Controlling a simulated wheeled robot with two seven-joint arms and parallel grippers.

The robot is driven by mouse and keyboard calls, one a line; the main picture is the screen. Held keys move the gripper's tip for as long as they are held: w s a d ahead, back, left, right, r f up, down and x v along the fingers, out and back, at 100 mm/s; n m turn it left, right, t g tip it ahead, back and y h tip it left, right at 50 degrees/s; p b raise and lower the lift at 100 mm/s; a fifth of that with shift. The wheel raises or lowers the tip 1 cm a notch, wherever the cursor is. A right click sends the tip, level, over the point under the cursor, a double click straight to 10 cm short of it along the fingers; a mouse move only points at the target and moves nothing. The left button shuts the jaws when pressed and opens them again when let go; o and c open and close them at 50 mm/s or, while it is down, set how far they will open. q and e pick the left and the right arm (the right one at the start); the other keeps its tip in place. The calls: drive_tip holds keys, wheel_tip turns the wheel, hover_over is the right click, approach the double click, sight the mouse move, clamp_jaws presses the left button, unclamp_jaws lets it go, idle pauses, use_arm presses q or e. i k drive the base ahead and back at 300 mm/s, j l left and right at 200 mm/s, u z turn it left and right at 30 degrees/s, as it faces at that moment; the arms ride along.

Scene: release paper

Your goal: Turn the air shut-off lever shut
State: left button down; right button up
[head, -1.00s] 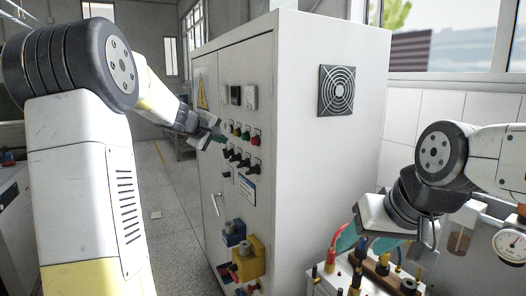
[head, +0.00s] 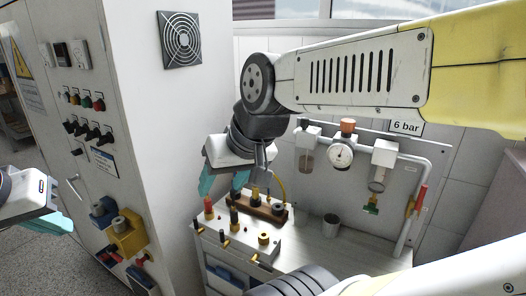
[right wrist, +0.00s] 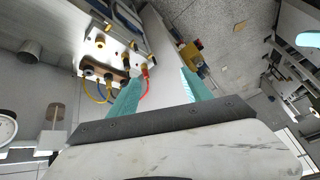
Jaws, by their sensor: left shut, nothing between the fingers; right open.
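The air shut-off lever (head: 420,198) is a red handle on a brass-coloured valve at the right-hand vertical pipe. It points up, roughly along the pipe, tilted slightly right. No gripper is near it. My right gripper (head: 222,181) is open and empty, with teal fingers pointing down, well left of the lever, by the bench unit with cables. Its fingers also show apart in the right wrist view (right wrist: 160,92); the lever cannot be made out there. My left gripper (head: 52,221) is shut and empty at the left edge, in front of the cabinet, partly cut off.
A pressure gauge (head: 341,155) and a "6 bar" sign (head: 406,127) sit on the wall panel left of the lever. A green fitting (head: 371,205) hangs below the regulator. The grey cabinet (head: 165,120) fills the left.

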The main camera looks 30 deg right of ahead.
sight(413, 212)
drive_tip(key=z, duration=0.45)
drive_tip(key=l+z, duration=0.1)
drive_tip(key=z, duration=1.8)
drive_tip(key=i+u, duration=0.1)
drive_tip(key=u, duration=0.5)
drive_tip(key=l+u, duration=0.4)
drive_tip(key=k+l+u, duration=0.1)
drive_tip(key=l+u, duration=0.25)
drive_tip(key=k+l+u, duration=0.1)
drive_tip(key=u, duration=0.3)
drive_tip(key=k+l, duration=0.15)
drive_tip(key=l, duration=0.2)
drive_tip(key=k+l+u, duration=0.1)
drive_tip(key=l, duration=0.25)
drive_tip(key=k+l+u, duration=0.1)
drive_tip(key=l, duration=0.2)
drive_tip(key=k+l, duration=0.25)
drive_tip(key=l+u, duration=0.05)
drive_tip(key=l, duration=0.05)
